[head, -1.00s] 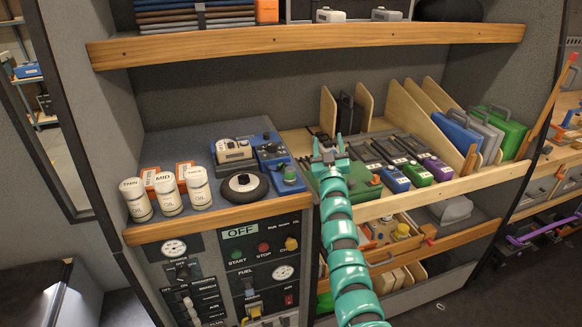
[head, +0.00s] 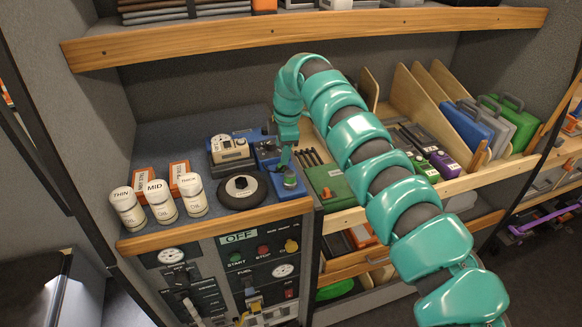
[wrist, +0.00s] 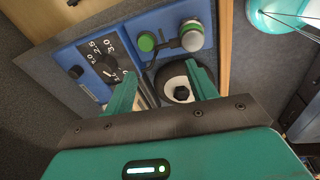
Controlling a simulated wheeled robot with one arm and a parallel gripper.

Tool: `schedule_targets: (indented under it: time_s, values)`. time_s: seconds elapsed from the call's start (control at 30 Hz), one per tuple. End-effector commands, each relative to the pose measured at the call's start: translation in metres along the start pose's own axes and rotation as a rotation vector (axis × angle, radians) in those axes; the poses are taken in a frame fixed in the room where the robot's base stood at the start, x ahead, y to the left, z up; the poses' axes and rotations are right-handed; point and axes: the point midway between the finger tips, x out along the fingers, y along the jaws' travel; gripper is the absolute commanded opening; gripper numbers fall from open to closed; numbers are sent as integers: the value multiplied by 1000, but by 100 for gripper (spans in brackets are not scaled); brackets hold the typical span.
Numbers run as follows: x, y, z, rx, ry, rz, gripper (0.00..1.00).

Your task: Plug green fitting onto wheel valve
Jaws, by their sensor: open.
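The small wheel (head: 241,188), with a black tyre and pale hub, lies flat on the left shelf. A dark stub (wrist: 181,92) stands at its hub in the wrist view; I cannot tell whether this is the valve. A green fitting (head: 289,181) sits on the blue unit (head: 268,151) right of the wheel. The wrist view shows a green round piece (wrist: 146,41) there, and a grey-capped one (wrist: 191,40) with green behind it. My gripper (wrist: 164,88) is open and empty, pointing down, its fingers apart from the green pieces. One finger partly covers the wheel.
A meter (head: 231,148) stands behind the wheel. Several white oil bottles (head: 160,200) and orange boxes (head: 180,172) are at left. A green case (head: 330,187) is at right. The wooden shelf edge (head: 215,226) runs in front; another shelf (head: 300,32) is above.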

Motion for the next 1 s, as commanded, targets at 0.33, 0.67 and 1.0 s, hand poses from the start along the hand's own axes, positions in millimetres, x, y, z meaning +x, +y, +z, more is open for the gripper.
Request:
schedule_targets:
  time_s: [0.33,0.67,1.0]
  values:
    - [-26,-44,9,-93,-74,-184,56]
    - [-24,-43,9,-91,-72,-180,56]
    - [0,-47,11,-90,-72,-180,56]
